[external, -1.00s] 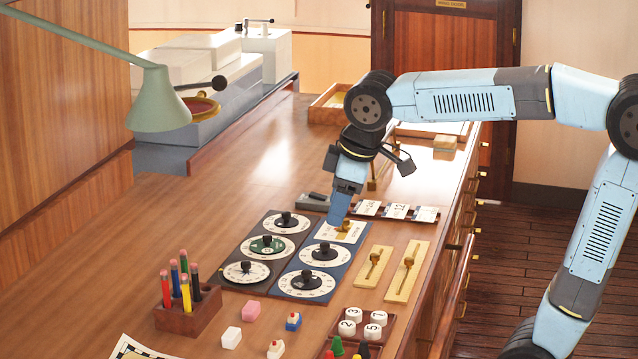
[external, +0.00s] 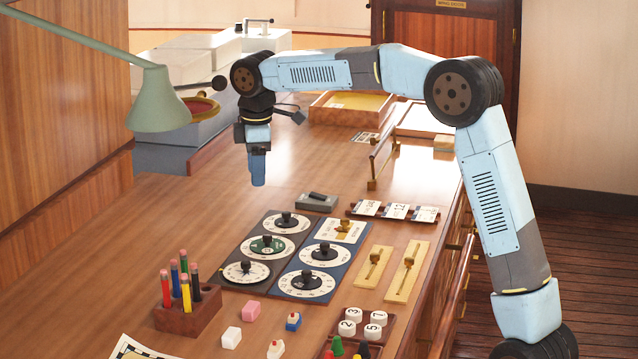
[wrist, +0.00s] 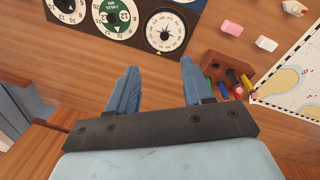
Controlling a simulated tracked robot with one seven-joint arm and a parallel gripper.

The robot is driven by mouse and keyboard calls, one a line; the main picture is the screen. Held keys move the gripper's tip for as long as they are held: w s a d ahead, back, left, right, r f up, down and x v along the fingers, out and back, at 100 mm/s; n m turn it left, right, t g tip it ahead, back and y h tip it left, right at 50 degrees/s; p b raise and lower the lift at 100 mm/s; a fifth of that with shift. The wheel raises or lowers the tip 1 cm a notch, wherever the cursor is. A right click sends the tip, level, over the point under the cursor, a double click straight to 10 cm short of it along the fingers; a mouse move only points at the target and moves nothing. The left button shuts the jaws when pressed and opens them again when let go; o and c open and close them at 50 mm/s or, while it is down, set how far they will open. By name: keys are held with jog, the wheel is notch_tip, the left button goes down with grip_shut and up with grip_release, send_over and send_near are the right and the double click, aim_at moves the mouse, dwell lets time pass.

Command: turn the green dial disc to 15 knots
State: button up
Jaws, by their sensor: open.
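The green dial disc (external: 267,246) has a white ring with numbers and a black knob in its middle. It is the middle dial of the dark left-hand panel (external: 224,270). It also shows at the top of the wrist view (wrist: 118,18), partly cut off by the edge. The number it is set to is too small to read. My gripper (external: 258,184) points down over bare desk, behind and above the dial panels, touching nothing. In the wrist view my gripper (wrist: 157,66) has its two blue fingers apart with nothing between them.
A blue panel (external: 290,281) with two dials and a brass switch stands beside the dark panel. A grey box (external: 317,203), card tray (external: 394,211), brass levers (external: 375,265) and pencil holder (external: 188,316) are nearby.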

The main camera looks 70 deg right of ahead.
jog(key=y, duration=0.1)
send_near(267, 236)
jog(key=shift+n+g, duration=0.4)
jog(key=f, duration=0.8)
jog(key=shift+w+d+f, duration=0.15)
jog(key=shift+w, duration=0.2)
jog(key=shift+c, duration=0.2)
grip_shut()
